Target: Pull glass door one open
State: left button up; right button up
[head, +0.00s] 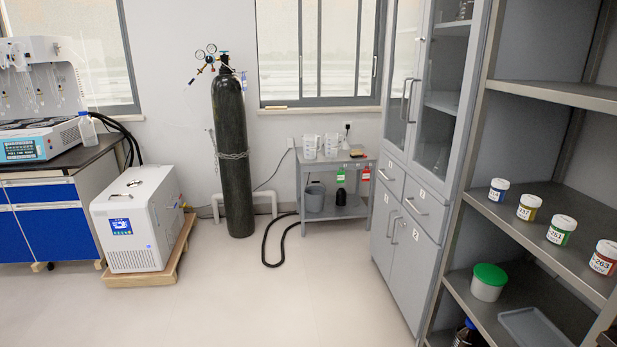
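A tall grey cabinet stands right of centre in the head view. Its upper part has two glass doors, a left one (402,65) and a right one (440,100). Both look shut, and their vertical handles (408,101) sit side by side where the doors meet. Shelves show through the right glass. I cannot read a number on either glass door. Neither of my grippers shows, and nothing touches the doors.
Below are drawers (424,208) and lower doors (408,262). An open shelf (545,210) with several labelled jars stands right of the cabinet. A small grey table (338,163), a gas cylinder (232,150) and a chiller (138,220) stand behind and left. The floor (290,300) in front is clear.

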aim_at(406, 17)
jog(key=u, duration=0.2)
jog(key=i, duration=1.95)
jog(key=z, duration=0.45)
jog(key=i, duration=1.3)
jog(key=z, duration=0.3)
